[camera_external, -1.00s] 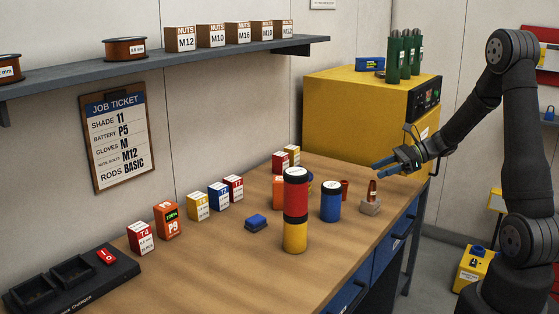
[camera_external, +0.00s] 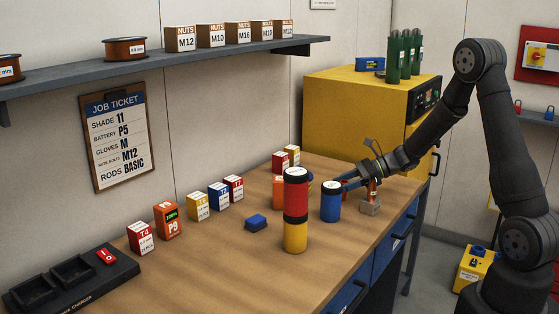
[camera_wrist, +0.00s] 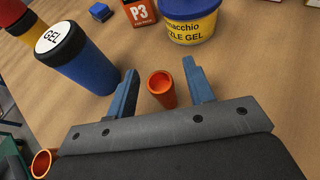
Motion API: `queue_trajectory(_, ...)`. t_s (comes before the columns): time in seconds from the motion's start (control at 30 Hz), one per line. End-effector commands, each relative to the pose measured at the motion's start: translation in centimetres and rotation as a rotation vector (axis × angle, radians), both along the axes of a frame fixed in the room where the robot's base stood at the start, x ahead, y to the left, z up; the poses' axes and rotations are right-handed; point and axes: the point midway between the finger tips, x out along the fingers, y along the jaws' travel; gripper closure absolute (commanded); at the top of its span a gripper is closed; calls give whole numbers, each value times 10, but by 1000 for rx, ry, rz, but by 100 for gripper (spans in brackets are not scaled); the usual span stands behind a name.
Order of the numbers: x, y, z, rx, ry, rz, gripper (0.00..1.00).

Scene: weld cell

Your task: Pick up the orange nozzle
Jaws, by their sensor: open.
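The orange nozzle (camera_wrist: 163,97) stands upright on the bench in the wrist view, its open round top facing up. It lies between the two blue fingers of my gripper (camera_wrist: 160,70), with a gap on both sides. The fingers are open and hold nothing. In the external view my gripper (camera_external: 352,186) is low over the bench, just behind and right of the blue GEL can (camera_external: 331,204). The nozzle is mostly hidden there by my gripper.
The GEL can also stands left of my fingers in the wrist view (camera_wrist: 82,62). A yellow gel tub (camera_wrist: 190,24) and orange P3 box (camera_wrist: 139,12) are beyond the fingertips. A second orange round piece (camera_wrist: 43,163) is at lower left.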

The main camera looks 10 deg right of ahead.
Motion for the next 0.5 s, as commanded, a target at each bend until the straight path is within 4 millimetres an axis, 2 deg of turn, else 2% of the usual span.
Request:
queue_trajectory(0.17, 0, 0, 0, 0, 0, -1, 52)
queue_trajectory(0.27, 0, 0, 0, 0, 0, -1, 68)
queue_trajectory(0.4, 0, 0, 0, 0, 0, -1, 95)
queue_trajectory(0.43, 0, 0, 0, 0, 1, -1, 99)
queue_trajectory(0.5, 0, 0, 0, 0, 0, -1, 99)
